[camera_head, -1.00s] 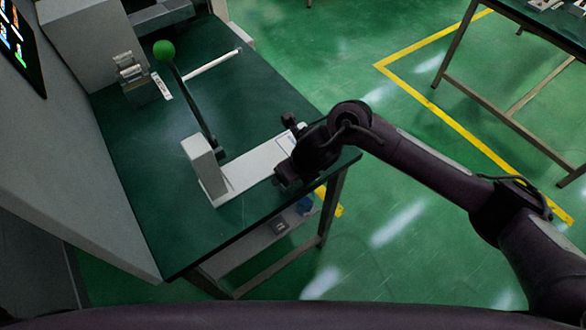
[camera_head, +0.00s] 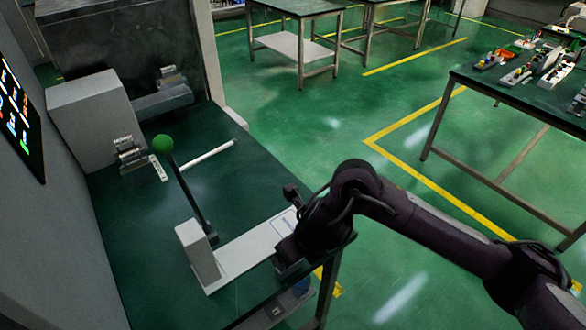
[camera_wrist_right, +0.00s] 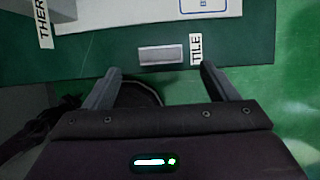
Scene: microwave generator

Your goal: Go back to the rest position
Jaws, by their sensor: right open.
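My right gripper (camera_head: 289,268) is at the right end of a white base plate (camera_head: 245,248) on the green table (camera_head: 130,225). In the right wrist view my gripper (camera_wrist_right: 160,68) has its two fingers wide apart with nothing between them. A small grey block (camera_wrist_right: 161,55) lies just beyond the fingertips, beside a "TILE" label (camera_wrist_right: 196,48). The white plate (camera_wrist_right: 130,12) shows past it. My left gripper is not in view.
A lever with a green ball (camera_head: 163,144) rises behind a grey-white block (camera_head: 198,255). A white rod (camera_head: 208,157) and a grey machine (camera_head: 95,122) are farther back. A screen (camera_head: 20,120) is at left. Another table (camera_head: 520,95) holds parts at right; open floor lies between.

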